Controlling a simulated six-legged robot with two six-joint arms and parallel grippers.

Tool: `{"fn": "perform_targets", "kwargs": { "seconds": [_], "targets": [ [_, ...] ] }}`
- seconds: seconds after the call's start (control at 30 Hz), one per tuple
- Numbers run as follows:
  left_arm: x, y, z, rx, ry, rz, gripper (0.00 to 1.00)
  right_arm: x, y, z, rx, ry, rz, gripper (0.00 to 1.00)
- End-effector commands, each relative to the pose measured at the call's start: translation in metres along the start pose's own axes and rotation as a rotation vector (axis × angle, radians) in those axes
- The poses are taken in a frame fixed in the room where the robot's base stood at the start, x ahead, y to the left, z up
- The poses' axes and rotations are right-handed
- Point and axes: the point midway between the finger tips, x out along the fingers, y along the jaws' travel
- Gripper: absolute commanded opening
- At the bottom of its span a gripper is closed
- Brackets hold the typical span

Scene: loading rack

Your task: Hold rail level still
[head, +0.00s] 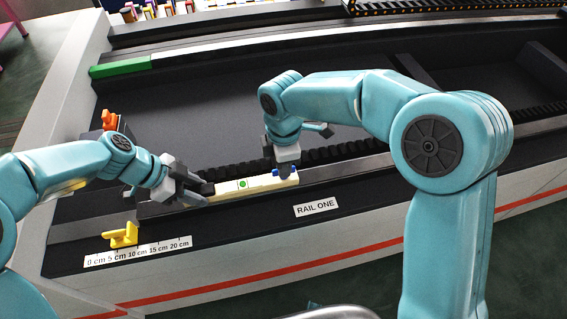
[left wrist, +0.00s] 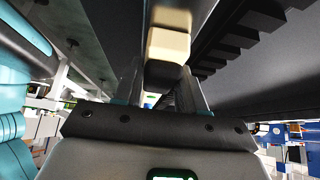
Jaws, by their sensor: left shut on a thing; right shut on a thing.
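A cream bar (head: 232,187) with a green spot on its top lies along the black toothed strip of the rack, above the RAIL ONE label. It looks close to level with the rack edge. My left gripper (head: 200,193) is shut on the bar's left end. The cream end (left wrist: 168,46) shows between its fingers in the left wrist view. My right gripper (head: 286,167) points down and is shut on the bar's right end, where blue bits show beside the fingers. The fingers hide both ends in part, and I cannot tell whether the bar touches the rack.
A yellow stop (head: 122,236) stands by a centimetre scale (head: 137,251) at front left. An orange piece (head: 109,120) sits further back. A green block (head: 119,67) lies at the far left rail. The dark tray floor (head: 200,105) behind the bar is clear.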

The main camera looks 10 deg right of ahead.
Motion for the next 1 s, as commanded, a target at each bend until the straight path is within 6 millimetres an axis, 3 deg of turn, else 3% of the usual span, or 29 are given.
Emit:
{"fn": "perform_targets", "kwargs": {
  "seconds": [0.17, 0.27, 0.3, 0.67, 1.0],
  "targets": [
    [-0.001, -0.001, 0.001, 0.0, -0.001, -0.002, 0.0, 0.0, 0.0, 0.001, 0.0, -0.002, -0.001, 0.0],
    [-0.001, -0.001, 0.001, 0.0, -0.001, -0.002, 0.0, 0.0, 0.0, 0.001, 0.001, -0.002, -0.001, 0.34],
    [-0.001, -0.001, 0.001, 0.0, -0.001, -0.002, 0.0, 0.0, 0.0, 0.001, 0.001, -0.002, 0.0, 0.37],
    [0.0, 0.0, 0.0, 0.0, 0.0, -0.001, 0.0, -0.008, 0.0, 0.0, 0.001, -0.001, 0.002, 0.37],
    [0.0, 0.0, 0.0, 0.0, 0.0, -0.001, 0.0, -0.081, 0.001, 0.0, 0.001, 0.0, 0.005, 0.37]
  ]
}}
